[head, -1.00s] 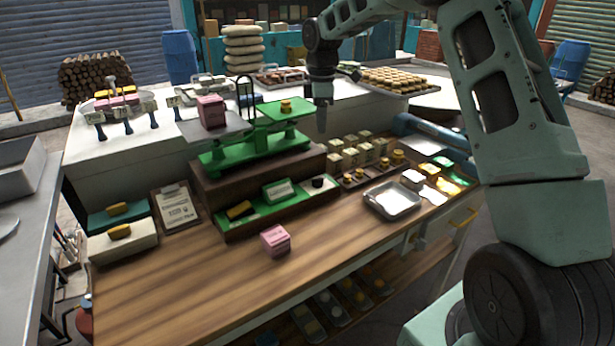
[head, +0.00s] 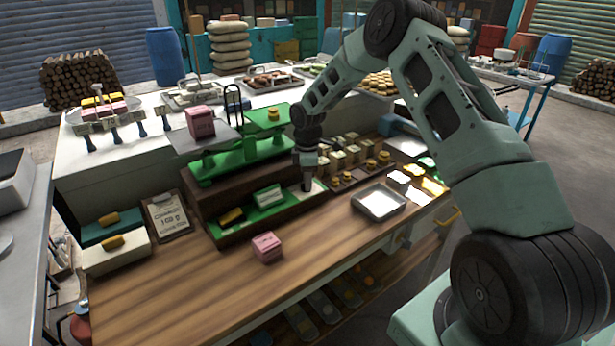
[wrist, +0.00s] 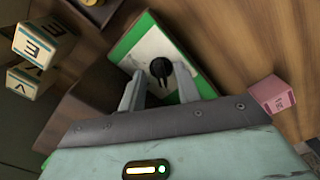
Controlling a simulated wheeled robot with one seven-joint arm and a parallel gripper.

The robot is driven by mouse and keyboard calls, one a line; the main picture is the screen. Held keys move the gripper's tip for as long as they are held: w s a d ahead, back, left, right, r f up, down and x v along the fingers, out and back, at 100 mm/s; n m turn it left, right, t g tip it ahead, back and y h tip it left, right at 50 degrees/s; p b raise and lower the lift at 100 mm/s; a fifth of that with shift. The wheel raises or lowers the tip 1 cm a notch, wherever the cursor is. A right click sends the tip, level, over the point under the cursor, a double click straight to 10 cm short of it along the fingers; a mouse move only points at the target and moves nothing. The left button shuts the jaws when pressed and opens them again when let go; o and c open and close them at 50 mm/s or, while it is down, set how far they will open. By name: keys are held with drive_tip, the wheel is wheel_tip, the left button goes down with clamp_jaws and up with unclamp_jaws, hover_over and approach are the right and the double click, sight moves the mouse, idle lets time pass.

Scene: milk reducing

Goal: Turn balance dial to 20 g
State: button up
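The balance dial is a black knob (wrist: 160,68) on a white plate (wrist: 145,50) at the right end of a green tray (head: 250,222). In the head view my gripper mostly hides the knob. My gripper (head: 307,187) points down over that plate. In the wrist view my gripper (wrist: 160,76) is open, with one finger on either side of the knob. I cannot tell whether the fingers touch it. The dial's markings are not readable. The green balance (head: 238,160) stands behind, with a pink block (head: 200,122) on its left pan and a brass weight (head: 273,113) on its right.
A loose pink block (head: 267,246) lies on the wooden counter (head: 180,290). A metal tray (head: 378,203), brass weights (head: 372,165) and small labelled blocks (head: 338,160) stand to the right. A clipboard (head: 168,217) lies at left. The front counter is mostly clear.

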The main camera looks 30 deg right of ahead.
drive_tip(key=shift+f, duration=0.2)
clamp_jaws()
